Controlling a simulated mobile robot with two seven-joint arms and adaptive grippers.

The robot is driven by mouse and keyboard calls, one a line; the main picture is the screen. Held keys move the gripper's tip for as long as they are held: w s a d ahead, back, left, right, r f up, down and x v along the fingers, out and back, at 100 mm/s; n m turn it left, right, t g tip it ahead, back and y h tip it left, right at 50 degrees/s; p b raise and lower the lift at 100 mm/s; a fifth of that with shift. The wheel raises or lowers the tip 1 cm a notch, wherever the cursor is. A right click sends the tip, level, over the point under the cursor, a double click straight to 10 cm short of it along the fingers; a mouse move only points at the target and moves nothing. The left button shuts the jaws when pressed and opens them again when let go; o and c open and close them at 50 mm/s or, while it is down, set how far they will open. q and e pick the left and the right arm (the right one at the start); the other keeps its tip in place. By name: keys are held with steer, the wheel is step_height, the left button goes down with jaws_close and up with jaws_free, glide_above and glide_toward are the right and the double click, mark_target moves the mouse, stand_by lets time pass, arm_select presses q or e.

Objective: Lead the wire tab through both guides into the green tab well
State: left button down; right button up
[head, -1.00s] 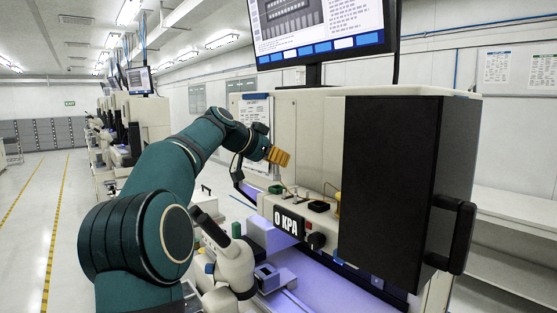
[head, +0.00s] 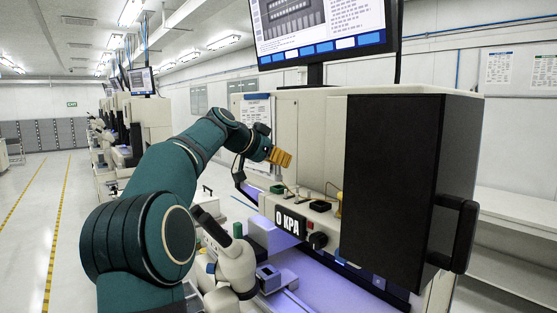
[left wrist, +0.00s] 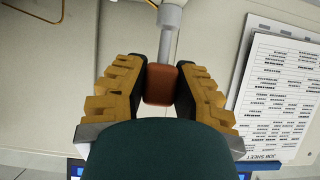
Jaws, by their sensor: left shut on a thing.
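My left gripper (head: 280,157), with yellow ribbed fingers, is raised in front of the cream machine in the head view. In the left wrist view its fingers (left wrist: 160,85) are shut on a reddish-brown block (left wrist: 160,86), with a grey rod just beyond it. I cannot tell for sure whether this block is the wire tab. A thin golden wire (left wrist: 153,4) shows at the top edge. On the machine's ledge, below and right of the gripper, sit a small green piece (head: 277,189) and a dark green-edged box (head: 320,206). Which is the tab well is unclear. My right gripper is out of view.
A black cabinet (head: 400,190) juts out on the right. A monitor (head: 320,35) stands above the machine. A white microscope-like unit (head: 237,267) stands below my left arm. A job sheet (left wrist: 275,95) hangs on the right in the left wrist view. The aisle at left is clear.

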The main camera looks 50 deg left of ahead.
mark_target(279, 175)
arm_select(q)
steer(key=shift+f+b, duration=0.8)
steer(key=shift+f, duration=0.2)
steer(key=shift+f, duration=0.2)
steer(key=shift+f+b, duration=0.35)
steer(key=shift+b, duration=0.15)
steer(key=shift+r, duration=0.1)
steer(key=c, duration=0.8)
jaws_free()
steer(key=v, duration=1.2)
stand_by(0.6)
